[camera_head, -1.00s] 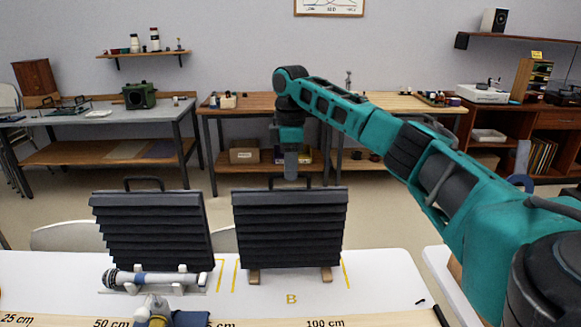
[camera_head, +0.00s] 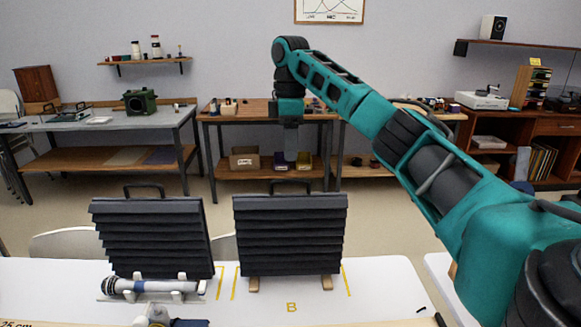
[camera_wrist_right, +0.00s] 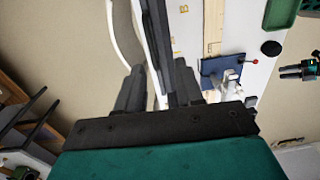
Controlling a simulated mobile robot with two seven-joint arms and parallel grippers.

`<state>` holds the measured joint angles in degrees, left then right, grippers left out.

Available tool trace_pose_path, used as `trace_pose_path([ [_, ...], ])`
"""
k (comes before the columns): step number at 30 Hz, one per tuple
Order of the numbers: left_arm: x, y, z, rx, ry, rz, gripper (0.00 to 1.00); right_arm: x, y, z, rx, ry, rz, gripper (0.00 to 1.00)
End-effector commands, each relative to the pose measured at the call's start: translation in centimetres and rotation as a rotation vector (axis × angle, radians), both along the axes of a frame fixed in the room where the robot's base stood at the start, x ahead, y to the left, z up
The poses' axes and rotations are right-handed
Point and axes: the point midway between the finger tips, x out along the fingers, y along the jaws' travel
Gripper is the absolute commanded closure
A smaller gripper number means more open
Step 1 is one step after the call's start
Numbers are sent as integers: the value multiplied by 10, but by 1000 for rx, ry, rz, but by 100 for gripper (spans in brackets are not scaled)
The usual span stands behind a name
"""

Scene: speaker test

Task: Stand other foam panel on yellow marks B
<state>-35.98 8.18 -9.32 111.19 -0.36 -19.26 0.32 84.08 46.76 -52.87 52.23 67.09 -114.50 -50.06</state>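One foam panel (camera_head: 290,240), dark and ribbed with a top handle (camera_head: 291,183), stands upright on wooden feet on the white table, between yellow marks (camera_head: 234,283) and (camera_head: 348,281), behind the letter B (camera_head: 291,307). The other foam panel (camera_head: 152,238) stands upright to its left.
A white and blue cylinder (camera_head: 150,286) lies on a cradle before the left panel. A blue fixture with a red-knobbed lever (camera_wrist_right: 222,75) is near the table front. A wooden ruler strip (camera_head: 60,323) runs along the front. The table right of B is largely clear.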

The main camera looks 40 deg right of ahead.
Motion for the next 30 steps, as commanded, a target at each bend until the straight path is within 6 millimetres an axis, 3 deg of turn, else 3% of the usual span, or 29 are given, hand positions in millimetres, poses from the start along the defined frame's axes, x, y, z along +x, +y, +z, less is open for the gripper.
trace_pose_path([
  [4, 0, 0, 0, 0, 0, 0, 57, 1, -1, 26, -1, -3, 0, 64],
  [10, 0, 0, 0, 0, 0, 0, 57, 2, -1, 42, -1, 0, 0, 64],
  [30, 2, 0, 2, 0, -5, -1, 57, 2, -2, 47, -1, 1, 0, 64],
])
